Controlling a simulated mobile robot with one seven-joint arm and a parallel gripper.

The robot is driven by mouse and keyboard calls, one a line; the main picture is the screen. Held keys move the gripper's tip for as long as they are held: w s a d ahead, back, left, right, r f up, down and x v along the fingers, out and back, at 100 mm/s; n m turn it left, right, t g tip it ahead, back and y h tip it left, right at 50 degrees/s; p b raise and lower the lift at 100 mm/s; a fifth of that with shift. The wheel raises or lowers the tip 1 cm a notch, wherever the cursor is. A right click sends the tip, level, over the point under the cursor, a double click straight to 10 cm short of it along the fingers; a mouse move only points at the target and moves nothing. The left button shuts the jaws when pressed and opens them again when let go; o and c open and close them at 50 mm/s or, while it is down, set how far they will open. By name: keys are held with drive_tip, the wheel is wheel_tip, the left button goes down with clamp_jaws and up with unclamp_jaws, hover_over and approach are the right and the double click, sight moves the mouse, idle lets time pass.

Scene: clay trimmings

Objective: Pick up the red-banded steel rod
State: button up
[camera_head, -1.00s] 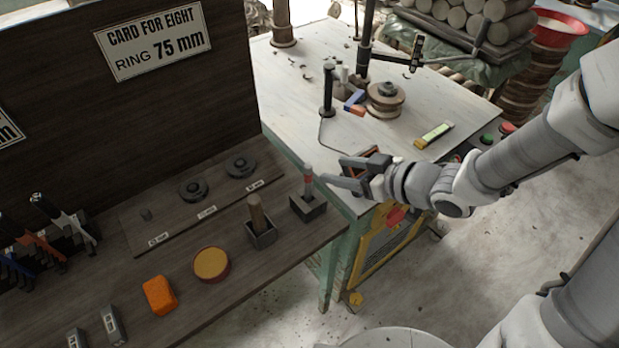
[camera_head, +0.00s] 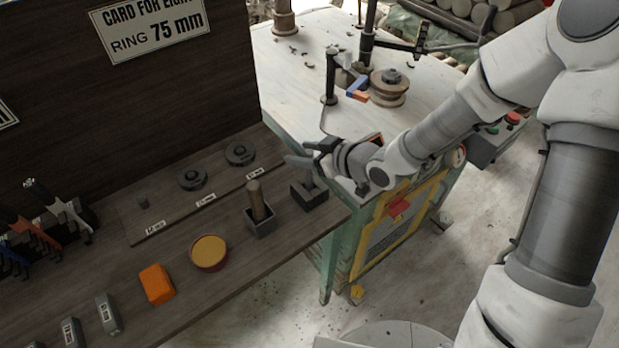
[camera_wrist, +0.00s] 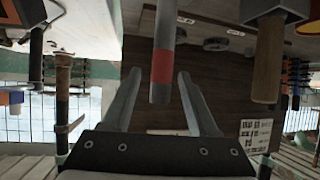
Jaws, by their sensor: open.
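The red-banded steel rod (camera_wrist: 162,68) shows in the wrist view, which appears upside down, as a grey rod with a red band near its free end. It stands between the two spread fingers of my gripper (camera_wrist: 160,78), with a gap visible on either side. In the head view my gripper (camera_head: 301,161) reaches in from the right at the rod, above its dark block holder (camera_head: 309,195). There the fingers hide the red band. My gripper is open and holds nothing.
A wooden-handled tool (camera_head: 258,202) stands in another block just left of the rod. A round yellow-topped tin (camera_head: 208,252) and an orange block (camera_head: 156,284) lie further left. A dark upright board (camera_head: 130,100) backs the shelf. The pale worktable (camera_head: 300,75) lies behind.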

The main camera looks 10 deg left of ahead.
drive_tip(key=shift+w+a+f, duration=0.2)
drive_tip(key=shift+a+f, duration=0.05)
drive_tip(key=shift+a, duration=0.15)
clamp_jaws()
idle(1.2)
